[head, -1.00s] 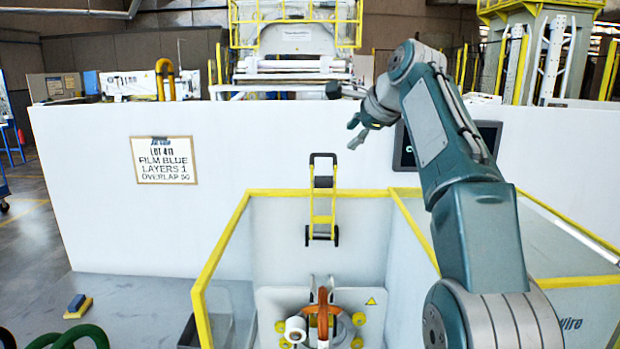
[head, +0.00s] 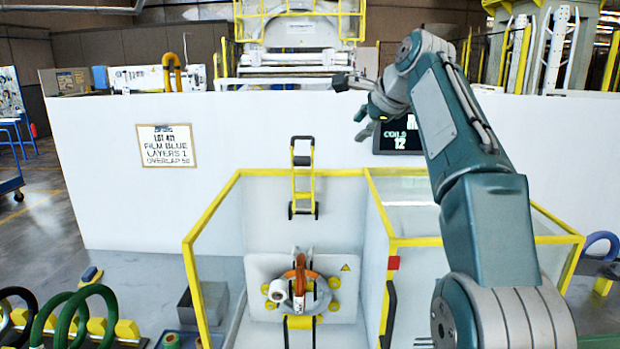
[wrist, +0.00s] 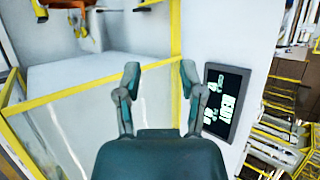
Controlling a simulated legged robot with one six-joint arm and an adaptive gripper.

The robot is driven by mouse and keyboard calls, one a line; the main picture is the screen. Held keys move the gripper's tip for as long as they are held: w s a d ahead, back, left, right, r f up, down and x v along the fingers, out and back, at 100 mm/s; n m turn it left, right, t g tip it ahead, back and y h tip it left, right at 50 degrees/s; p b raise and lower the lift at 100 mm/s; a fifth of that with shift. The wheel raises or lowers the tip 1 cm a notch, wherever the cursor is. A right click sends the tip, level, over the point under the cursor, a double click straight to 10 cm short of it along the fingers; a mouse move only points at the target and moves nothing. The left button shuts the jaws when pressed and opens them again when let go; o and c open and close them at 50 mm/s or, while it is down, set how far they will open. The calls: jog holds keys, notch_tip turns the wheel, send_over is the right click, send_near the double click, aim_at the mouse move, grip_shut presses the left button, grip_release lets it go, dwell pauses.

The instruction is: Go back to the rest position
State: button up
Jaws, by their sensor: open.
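My gripper (head: 358,107) is raised in front of the white wall at the upper right of the head view, at the end of my bent arm. In the wrist view my gripper (wrist: 158,78) has its two fingers spread apart with nothing between them. Below and apart from it stands the wrapping machine (head: 346,275), a pale plate with yellow rollers and an orange ring part, inside a yellow-framed enclosure (head: 190,255). A white roll (head: 278,290) sits at the machine's left.
A sign (head: 167,146) reading LOT 411, film blue, layers 1, overlap 50 hangs on the wall. A dark screen (head: 400,142) shows COILS 12. Green coils (head: 68,318) stand at lower left, and a blue coil (head: 602,244) stands at right. A hand truck (head: 303,180) leans behind the machine.

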jog(key=s+d+f+n+g+h, duration=0.1)
jog(key=s+d+f+n+h, duration=0.1)
jog(key=s+f+n, duration=0.6)
jog(key=s+d+f+n+g+h, duration=0.2)
jog(key=s+f+n, duration=0.6)
jog(key=s+f, duration=1.4)
jog(key=s, duration=0.7)
jog(key=shift+s+f+n+h, duration=0.3)
jog(key=shift+s+f, duration=0.05)
jog(key=shift+s, duration=0.05)
jog(key=shift+d, duration=0.1)
